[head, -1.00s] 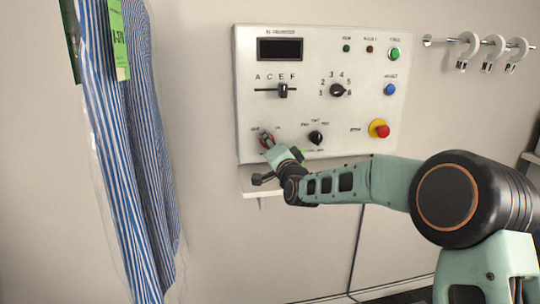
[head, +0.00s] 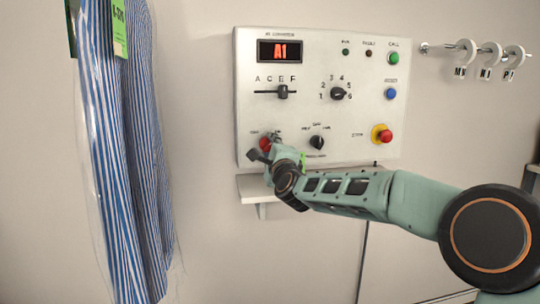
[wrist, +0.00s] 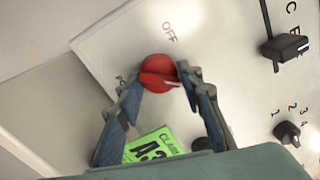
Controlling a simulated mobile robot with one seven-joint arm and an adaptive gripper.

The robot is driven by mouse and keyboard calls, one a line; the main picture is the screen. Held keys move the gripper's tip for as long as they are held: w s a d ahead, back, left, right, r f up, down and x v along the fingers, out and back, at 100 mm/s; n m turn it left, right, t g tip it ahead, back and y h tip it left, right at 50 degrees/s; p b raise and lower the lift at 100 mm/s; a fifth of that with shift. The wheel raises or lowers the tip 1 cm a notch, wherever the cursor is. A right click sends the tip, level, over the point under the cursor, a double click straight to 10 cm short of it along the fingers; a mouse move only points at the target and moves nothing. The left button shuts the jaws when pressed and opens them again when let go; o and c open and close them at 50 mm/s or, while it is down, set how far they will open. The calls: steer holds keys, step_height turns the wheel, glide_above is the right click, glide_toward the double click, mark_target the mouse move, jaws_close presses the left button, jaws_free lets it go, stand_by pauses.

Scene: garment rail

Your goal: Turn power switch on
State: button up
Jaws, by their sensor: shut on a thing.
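The power switch is a red rotary knob (head: 265,144) at the lower left of the white control panel (head: 350,60). In the wrist view the red knob (wrist: 158,66) sits between my two fingertips, with its raised grip bar and white mark pointing right. An "OFF" label (wrist: 168,32) is above it; another label to its left is partly hidden by a finger. My gripper (wrist: 158,78) is shut on the knob; in the head view my gripper (head: 270,150) partly covers it. The panel display (head: 280,51) is lit with red "A1".
A slider (head: 282,91), selector knobs (head: 338,93) and a red stop button (head: 382,134) share the panel. A small shelf (head: 252,188) is below. A bagged striped shirt (head: 125,150) hangs left. A green claim ticket (wrist: 150,147) shows between my fingers.

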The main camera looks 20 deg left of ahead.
steer(key=shift+f+m+b, duration=0.1)
steer(key=shift+m+b, duration=0.2)
steer(key=shift+m, duration=0.3)
steer(key=o, duration=0.9)
steer(key=shift+c, duration=0.2)
steer(key=shift+s, duration=0.1)
steer(key=v, duration=1.1)
steer(key=shift+s+d, duration=0.2)
steer(key=shift+s, duration=0.15)
